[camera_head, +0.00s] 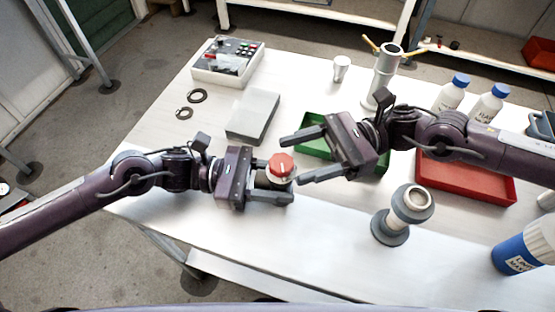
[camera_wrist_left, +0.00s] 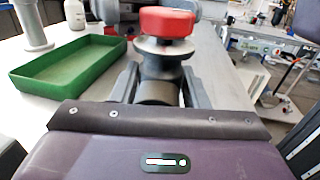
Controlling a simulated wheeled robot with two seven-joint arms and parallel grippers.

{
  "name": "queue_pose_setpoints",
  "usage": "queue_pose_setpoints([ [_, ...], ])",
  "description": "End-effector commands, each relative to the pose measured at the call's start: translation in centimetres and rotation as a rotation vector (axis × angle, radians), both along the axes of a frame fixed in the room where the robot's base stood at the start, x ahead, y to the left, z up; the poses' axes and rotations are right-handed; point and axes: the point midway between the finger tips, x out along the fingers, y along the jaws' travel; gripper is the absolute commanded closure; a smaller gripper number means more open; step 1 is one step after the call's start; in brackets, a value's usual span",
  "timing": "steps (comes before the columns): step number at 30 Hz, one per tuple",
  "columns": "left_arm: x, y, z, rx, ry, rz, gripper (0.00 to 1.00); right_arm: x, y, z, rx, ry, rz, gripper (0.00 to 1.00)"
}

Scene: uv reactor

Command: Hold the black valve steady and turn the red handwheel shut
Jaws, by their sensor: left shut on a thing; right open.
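The red handwheel (camera_head: 281,167) sits on top of the black valve. In the left wrist view, the red handwheel (camera_wrist_left: 168,22) stands upright above the dark grey-black valve body (camera_wrist_left: 160,72). My left gripper (camera_head: 283,182) is shut on the valve body, one finger on each side, below the handwheel. The valve body is mostly hidden by the gripper in the head view. My right gripper (camera_head: 291,159) is open and empty, its fingers pointing left, just above and to the right of the handwheel. I cannot tell whether it touches the handwheel.
A green tray (camera_head: 313,120) lies partly under my right gripper, and a red tray (camera_head: 480,190) at right. A grey flanged fitting (camera_head: 389,228) stands front right. A grey block (camera_head: 253,116), two black rings (camera_head: 197,96) and a control box (camera_head: 228,62) lie further back. White bottles (camera_head: 452,93) stand back right.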

Motion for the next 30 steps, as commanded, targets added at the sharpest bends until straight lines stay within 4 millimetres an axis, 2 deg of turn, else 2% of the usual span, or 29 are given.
queue_pose_setpoints([
  [3, 0.0, 0.0, 0.0, 0.001, 0.001, 0.001, 0.9, 0.9, -2.4, -0.1, -0.002, 0.002, -0.005, 0.41],
  [9, 0.0, 0.0, 0.0, 0.001, 0.001, 0.0, 0.9, 1.8, -5.0, -0.1, -0.002, 0.002, -0.003, 0.41],
  [14, 0.0, 0.0, -0.1, 0.001, 0.001, 0.0, 0.9, 2.0, -5.7, 0.0, 0.0, 0.001, 0.0, 0.41],
  [23, 0.0, 0.0, 0.0, 0.0, 0.001, 0.0, 0.9, 2.0, -5.8, 0.0, 0.0, 0.001, 0.0, 0.41],
  [30, 0.0, 0.0, 0.0, 0.0, 0.001, 0.0, 0.9, 2.5, -7.1, 0.1, 0.0, 0.002, -0.001, 0.41],
])
